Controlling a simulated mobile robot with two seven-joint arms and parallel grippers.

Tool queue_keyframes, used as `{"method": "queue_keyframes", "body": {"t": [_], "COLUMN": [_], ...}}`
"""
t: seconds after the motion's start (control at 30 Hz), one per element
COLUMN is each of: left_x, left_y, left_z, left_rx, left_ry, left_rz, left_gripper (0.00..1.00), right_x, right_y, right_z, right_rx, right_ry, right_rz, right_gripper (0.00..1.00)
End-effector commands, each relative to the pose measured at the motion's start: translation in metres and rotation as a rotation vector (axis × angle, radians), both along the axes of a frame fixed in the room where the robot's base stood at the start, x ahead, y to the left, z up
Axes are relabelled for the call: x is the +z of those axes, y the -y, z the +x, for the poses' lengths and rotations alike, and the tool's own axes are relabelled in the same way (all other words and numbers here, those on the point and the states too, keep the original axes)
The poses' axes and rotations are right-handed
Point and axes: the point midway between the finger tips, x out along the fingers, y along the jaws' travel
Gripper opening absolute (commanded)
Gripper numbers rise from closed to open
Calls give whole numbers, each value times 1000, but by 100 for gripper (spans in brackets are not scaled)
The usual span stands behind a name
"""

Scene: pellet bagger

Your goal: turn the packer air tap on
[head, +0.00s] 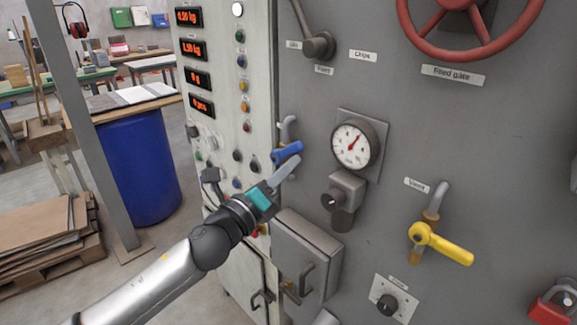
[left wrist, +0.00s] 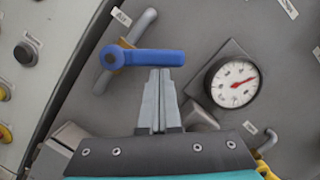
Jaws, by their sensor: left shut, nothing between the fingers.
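The packer air tap has a blue lever handle (head: 287,152) on a short grey pipe, on the left part of the grey machine panel. In the left wrist view the blue handle (left wrist: 150,57) lies level in the picture, at an angle across its slanting pipe (left wrist: 143,27), below a tag (left wrist: 122,18) reading "Air". My left gripper (head: 292,162) is shut and empty. Its fingertips (left wrist: 160,72) are right at the handle's free end, on its lower side in the wrist view. I cannot tell whether they touch. My right gripper is not in view.
A pressure gauge (head: 354,146) and a regulator knob (head: 342,196) sit right of the tap. A grey box with a handle (head: 305,255) juts out below. A yellow tap lever (head: 442,244) and red wheel (head: 470,45) are further right. A button panel (head: 228,100) stands left.

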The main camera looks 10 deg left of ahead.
Motion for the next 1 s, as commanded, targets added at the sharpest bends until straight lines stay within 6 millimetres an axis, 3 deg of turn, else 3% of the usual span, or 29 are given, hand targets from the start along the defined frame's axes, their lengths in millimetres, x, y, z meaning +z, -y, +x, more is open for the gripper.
{"method": "queue_keyframes", "body": {"t": [0.27,0.7,1.0], "left_x": [9,33,39], "left_y": [-2,-12,-22], "left_z": [1,8,14], "left_rx": [3,4,5], "left_ry": [-40,-233,-311], "left_rz": [-64,-354,-472], "left_gripper": [0,0,0], "right_x": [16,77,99], "right_y": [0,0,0], "right_z": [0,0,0], "right_rx": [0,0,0], "right_ry": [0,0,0], "right_rz": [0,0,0], "right_gripper": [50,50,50]}}
